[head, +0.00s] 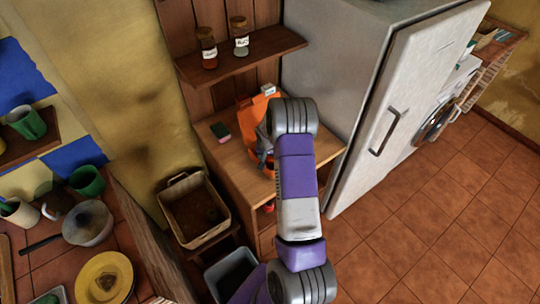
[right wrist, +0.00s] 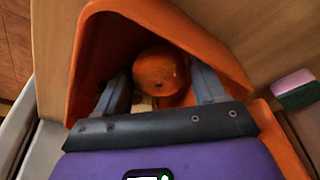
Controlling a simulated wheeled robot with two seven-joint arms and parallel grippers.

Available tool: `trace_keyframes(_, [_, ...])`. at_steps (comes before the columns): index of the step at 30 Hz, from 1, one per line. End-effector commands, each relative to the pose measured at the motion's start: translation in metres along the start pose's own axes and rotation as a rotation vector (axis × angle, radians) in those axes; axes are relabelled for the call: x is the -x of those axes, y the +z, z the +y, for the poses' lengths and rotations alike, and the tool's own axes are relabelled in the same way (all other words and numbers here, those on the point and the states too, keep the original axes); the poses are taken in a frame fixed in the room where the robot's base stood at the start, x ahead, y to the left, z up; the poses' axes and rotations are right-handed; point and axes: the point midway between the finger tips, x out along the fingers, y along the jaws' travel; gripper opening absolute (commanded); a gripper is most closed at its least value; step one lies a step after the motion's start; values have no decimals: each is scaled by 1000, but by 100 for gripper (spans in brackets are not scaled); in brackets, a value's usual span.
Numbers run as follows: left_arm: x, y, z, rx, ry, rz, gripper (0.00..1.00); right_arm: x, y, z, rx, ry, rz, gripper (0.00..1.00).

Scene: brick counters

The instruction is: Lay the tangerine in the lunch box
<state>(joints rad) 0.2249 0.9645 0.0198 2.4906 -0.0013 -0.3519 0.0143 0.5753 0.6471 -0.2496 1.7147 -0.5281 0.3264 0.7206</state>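In the right wrist view the tangerine (right wrist: 158,72) is a round orange fruit inside an orange, angular-walled container (right wrist: 92,52). I cannot tell for sure whether this container is the lunch box. My right gripper (right wrist: 160,80) reaches into it, with one finger on each side of the tangerine. The fingers are apart and do not look closed on the fruit. In the head view the orange container (head: 248,116) stands on the wooden counter, and my right forearm and gripper (head: 263,138) cover much of it. The tangerine is hidden there. My left gripper is not in view.
A green and pink sponge (head: 220,131) lies left of the container; it also shows in the right wrist view (right wrist: 294,88). A shelf (head: 240,62) with two jars hangs above. The fridge (head: 350,80) stands close on the right. A basket (head: 196,212) sits lower left.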

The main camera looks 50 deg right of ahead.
Motion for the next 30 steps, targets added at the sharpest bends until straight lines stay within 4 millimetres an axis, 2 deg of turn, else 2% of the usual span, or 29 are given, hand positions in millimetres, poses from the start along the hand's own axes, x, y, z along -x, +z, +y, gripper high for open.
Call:
trace_keyframes(10, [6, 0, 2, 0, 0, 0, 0, 7, -2, 0, 0, -1, 2, 70])
trace_keyframes(14, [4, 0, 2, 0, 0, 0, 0, 30, -2, -1, 1, -3, 4, 70])
trace_keyframes(24, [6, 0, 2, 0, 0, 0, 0, 101, -2, -1, 0, -3, 3, 70])
trace_keyframes(30, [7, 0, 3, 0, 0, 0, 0, 121, -1, 0, 0, -1, 1, 70])
